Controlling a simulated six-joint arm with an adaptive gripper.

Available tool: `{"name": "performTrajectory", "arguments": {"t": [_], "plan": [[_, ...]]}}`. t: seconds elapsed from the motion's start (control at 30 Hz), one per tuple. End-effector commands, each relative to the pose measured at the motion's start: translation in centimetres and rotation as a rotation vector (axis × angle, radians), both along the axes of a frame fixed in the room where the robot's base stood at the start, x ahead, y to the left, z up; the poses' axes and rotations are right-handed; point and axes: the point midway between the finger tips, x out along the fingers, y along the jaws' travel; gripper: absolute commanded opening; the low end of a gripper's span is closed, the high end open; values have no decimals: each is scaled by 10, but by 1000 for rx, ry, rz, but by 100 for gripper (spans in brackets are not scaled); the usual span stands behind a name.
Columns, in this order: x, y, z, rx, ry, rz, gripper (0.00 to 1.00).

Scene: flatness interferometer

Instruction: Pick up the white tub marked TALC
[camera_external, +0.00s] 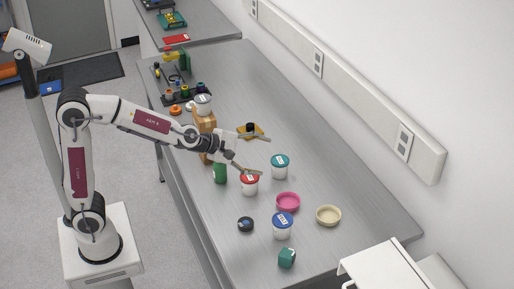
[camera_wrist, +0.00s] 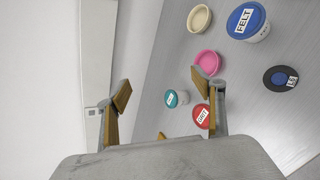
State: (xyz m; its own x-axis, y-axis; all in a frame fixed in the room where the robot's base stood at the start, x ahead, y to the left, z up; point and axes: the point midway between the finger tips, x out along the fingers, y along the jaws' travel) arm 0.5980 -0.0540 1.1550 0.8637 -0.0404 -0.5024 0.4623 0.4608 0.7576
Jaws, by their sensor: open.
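Several white tubs with coloured lids stand on the grey bench, and I cannot read TALC on any of them. One tub with a pale lid (camera_external: 203,104) sits high on a brown box. A teal-lidded tub (camera_external: 280,167) also shows in the wrist view (camera_wrist: 176,98), its label too small to read. A red-lidded tub (camera_external: 250,186) reads GRIT in the wrist view (camera_wrist: 202,115). A blue-lidded tub (camera_external: 282,226) reads FELT in the wrist view (camera_wrist: 246,22). My gripper (camera_external: 265,155) is open and empty above the bench, its fingers (camera_wrist: 162,92) spread apart.
A pink bowl (camera_external: 288,202), a cream bowl (camera_external: 328,215), a black round item (camera_external: 246,224) and a teal block (camera_external: 287,257) lie toward the near end. A green item (camera_external: 220,173) stands by the brown box (camera_external: 203,124). The wall runs along the right.

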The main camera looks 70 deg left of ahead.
Motion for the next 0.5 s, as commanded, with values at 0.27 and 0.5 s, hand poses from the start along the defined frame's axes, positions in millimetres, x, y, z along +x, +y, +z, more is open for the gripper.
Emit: {"name": "performTrajectory", "arguments": {"t": [0.27,0.5], "plan": [[49,19,-27,-271,-52,297,68],[79,41,-58,-483,-123,554,68]]}}
